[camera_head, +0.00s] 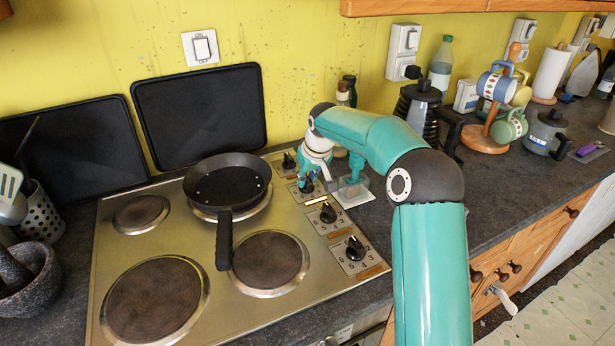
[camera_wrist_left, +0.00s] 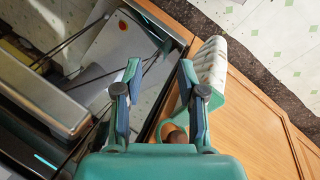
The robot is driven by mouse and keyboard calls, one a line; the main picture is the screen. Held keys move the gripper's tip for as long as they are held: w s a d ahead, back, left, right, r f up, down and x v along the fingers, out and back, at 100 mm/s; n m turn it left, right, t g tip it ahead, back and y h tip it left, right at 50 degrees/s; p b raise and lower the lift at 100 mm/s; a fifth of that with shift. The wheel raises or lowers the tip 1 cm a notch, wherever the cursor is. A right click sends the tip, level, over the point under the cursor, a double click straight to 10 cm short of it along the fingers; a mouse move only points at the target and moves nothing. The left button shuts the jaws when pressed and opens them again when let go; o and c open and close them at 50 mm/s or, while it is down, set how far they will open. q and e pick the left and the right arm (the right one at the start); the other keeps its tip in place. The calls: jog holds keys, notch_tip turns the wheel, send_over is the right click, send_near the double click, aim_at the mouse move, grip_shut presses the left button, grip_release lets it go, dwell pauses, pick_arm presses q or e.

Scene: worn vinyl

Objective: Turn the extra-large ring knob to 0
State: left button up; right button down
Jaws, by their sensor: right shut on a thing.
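The hob's control panel runs along its right side with a row of black knobs. My right gripper (camera_head: 309,182) reaches down over the panel and is shut on the second knob from the back (camera_head: 306,187), which its fingers largely hide. The setting of that knob cannot be read. The back knob (camera_head: 289,160), the third knob (camera_head: 327,212) and the front knob (camera_head: 355,248) stand free beside printed numbers. Which knob serves the extra-large ring cannot be told. My left gripper (camera_wrist_left: 160,72) is open and empty in the left wrist view, above the cabinet fronts.
A black frying pan (camera_head: 227,182) stands on the back right ring, its handle pointing forward. The front left ring (camera_head: 155,300) and front right ring (camera_head: 270,262) are bare. A stone mortar (camera_head: 30,280) is at left.

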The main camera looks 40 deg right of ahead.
dwell(0.3)
jog(key=c, duration=1.1)
grip_release()
jog(key=v, duration=1.2)
jog(key=shift+f, duration=0.1)
